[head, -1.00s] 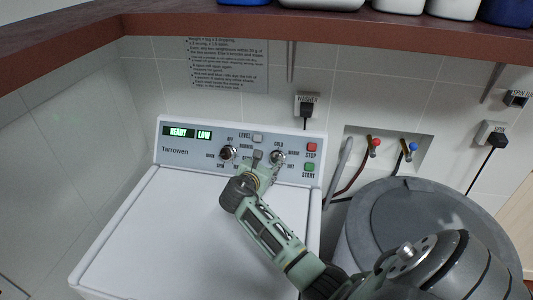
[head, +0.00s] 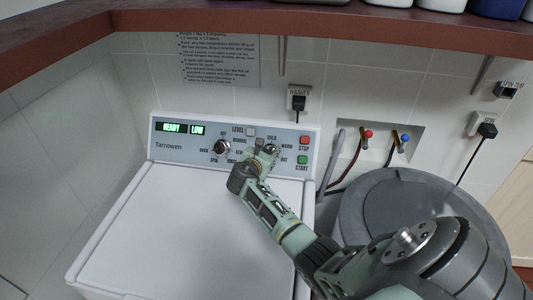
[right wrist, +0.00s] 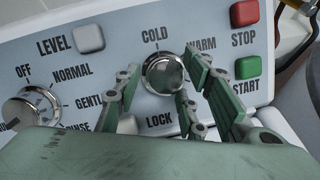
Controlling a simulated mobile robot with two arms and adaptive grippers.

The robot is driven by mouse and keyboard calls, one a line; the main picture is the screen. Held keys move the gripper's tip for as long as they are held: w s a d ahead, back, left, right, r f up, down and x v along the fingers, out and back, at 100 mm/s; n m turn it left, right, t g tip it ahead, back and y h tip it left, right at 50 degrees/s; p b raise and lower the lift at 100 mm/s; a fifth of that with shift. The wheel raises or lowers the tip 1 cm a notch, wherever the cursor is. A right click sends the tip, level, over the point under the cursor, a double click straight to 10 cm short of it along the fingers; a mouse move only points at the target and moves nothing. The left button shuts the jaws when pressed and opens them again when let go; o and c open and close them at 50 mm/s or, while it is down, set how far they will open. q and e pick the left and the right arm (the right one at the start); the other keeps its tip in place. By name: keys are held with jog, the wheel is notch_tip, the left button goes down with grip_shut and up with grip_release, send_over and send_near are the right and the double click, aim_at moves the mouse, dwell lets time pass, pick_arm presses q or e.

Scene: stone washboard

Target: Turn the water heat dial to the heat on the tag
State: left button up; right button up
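The water heat dial (right wrist: 163,73) is a round silver knob on the washer's control panel, with COLD above it and WARM to its upper right. In the head view the dial (head: 271,149) is partly covered by my right gripper (head: 264,156). In the right wrist view my right gripper (right wrist: 160,78) is open, with green fingers on the left and right of the dial. I cannot tell whether they touch it. The dial's pointer is not clear. No heat tag can be made out. My left gripper is not in view.
The cycle dial (right wrist: 32,112) is left of the heat dial. A LEVEL button (right wrist: 89,38), red STOP (right wrist: 244,13) and green START (right wrist: 248,67) buttons are close by. A printed notice (head: 218,58) hangs on the wall. A grey round tub (head: 410,205) stands right of the washer (head: 180,215).

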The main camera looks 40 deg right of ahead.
jog(key=shift+r, duration=0.1)
jog(key=c, duration=0.7)
jog(key=shift+w+r+m+g+b, duration=0.15)
jog(key=shift+m+g, duration=0.25)
jog(key=shift+m, duration=0.85)
jog(key=shift+w+r+m+g+b, duration=0.15)
jog(key=shift+m+g, duration=0.25)
jog(key=shift+m, duration=0.85)
jog(key=shift+s+d+r+m, duration=0.1)
jog(key=shift+m, duration=0.5)
jog(key=shift+r, duration=0.1)
jog(key=o, duration=0.8)
jog(key=shift+c, duration=0.2)
jog(key=o, duration=0.3)
jog(key=shift+f, duration=0.2)
jog(key=shift+s, duration=0.15)
jog(key=v, duration=1.2)
jog(key=shift+w, duration=0.25)
